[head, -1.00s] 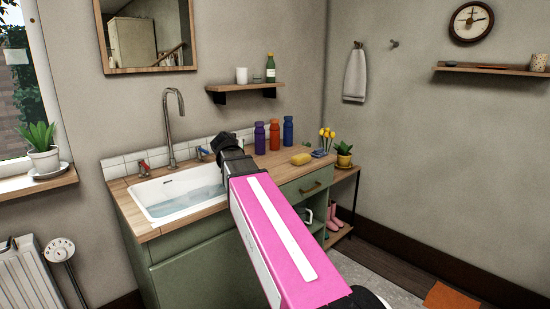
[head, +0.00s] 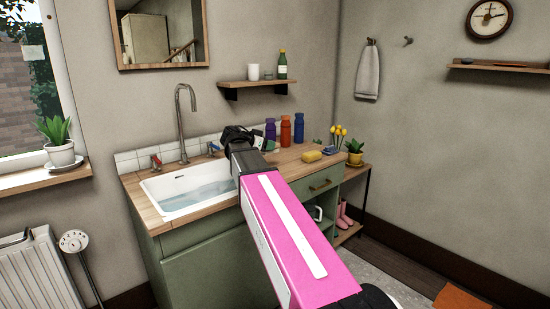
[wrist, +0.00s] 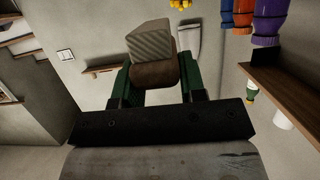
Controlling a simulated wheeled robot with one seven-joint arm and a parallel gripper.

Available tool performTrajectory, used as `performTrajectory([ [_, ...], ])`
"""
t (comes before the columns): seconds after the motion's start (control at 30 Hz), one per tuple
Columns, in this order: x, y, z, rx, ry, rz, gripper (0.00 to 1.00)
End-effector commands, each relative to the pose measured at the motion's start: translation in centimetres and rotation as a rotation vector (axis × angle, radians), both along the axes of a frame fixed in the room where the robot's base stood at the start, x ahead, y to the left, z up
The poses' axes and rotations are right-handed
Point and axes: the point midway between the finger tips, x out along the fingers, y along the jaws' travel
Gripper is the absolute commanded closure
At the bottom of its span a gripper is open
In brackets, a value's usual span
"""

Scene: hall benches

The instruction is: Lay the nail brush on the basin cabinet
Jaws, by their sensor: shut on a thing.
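My gripper (wrist: 157,82) shows in the wrist view with its two green fingers closed on the nail brush (wrist: 152,72), a brown block with a grey ridged bristle face. In the head view my gripper (head: 250,140) is dark and small, above the back of the counter near the basin's right end, in front of the wall tiles. The brush cannot be made out clearly there. The basin cabinet (head: 205,268) is green with a wooden top and a white water-filled basin (head: 185,192). My pink arm hides part of its front and top.
Purple, orange and blue bottles (head: 299,128) stand at the counter's back. A yellow sponge (head: 312,156) lies on its right part, with bare wood around it. A tap (head: 180,110) rises behind the basin. A wall shelf (head: 252,85) hangs above.

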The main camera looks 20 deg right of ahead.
Motion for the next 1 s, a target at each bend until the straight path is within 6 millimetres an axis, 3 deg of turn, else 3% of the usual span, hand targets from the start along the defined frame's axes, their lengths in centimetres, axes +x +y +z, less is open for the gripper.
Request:
performTrajectory([
  [0.1,2.3,-1.6,-1.5,0.0,0.002,-0.001,0.86],
  [0.33,5.0,-3.7,-3.6,0.0,0.001,0.001,0.86],
  [0.57,5.5,-4.2,-4.5,0.001,0.001,0.002,0.86],
  [0.83,5.5,-4.2,-7.7,0.0,0.001,0.003,0.86],
  [1.0,5.5,-4.2,-8.2,0.0,-0.001,0.003,0.86],
])
